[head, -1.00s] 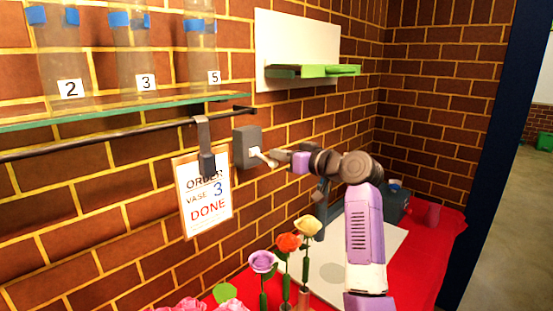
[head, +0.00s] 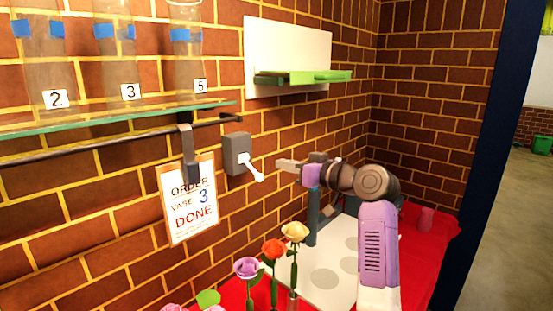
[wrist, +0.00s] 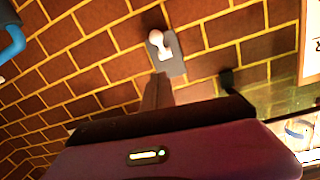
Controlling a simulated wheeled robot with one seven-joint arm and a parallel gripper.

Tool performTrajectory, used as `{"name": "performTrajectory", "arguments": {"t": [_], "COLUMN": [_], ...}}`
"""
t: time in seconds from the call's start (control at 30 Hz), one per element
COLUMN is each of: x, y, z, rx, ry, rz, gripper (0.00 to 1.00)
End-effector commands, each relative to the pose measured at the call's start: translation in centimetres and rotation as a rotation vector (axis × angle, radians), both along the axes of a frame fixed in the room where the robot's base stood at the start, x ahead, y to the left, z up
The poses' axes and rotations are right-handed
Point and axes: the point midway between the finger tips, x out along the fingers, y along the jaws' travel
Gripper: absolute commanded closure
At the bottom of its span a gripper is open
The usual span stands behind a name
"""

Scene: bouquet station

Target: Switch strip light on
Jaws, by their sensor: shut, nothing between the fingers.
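The strip light's switch is a grey box (head: 236,153) on the brick wall with a white lever (head: 252,168). The lever slants down and to the right in the head view. In the wrist view the grey plate (wrist: 168,53) and white lever (wrist: 159,40) lie just beyond my fingertips. My gripper (head: 279,165) is shut and empty, to the right of the lever with a visible gap. It also shows in the wrist view (wrist: 158,84), fingers together. No strip light can be clearly made out.
A glass shelf (head: 110,122) with numbered vases and a black rail (head: 100,140) are left of the switch. An order card (head: 188,205) hangs below. Several flowers (head: 273,250) stand beneath. A green shelf (head: 300,77) is at upper right.

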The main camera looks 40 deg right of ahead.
Motion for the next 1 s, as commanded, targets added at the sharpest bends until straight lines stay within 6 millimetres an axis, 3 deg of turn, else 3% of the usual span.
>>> {"name": "performTrajectory", "arguments": {"t": [0.1,0.3,1.0], "x": [-1.6,-2.8,-3.0], "y": [0.1,0.1,0.2], "z": [-1.2,-1.7,-1.8], "rx": [0.000,-0.001,0.000], "ry": [0.001,0.000,0.001], "rz": [0.000,0.001,0.002], "gripper": [1.00,1.00,1.00]}}
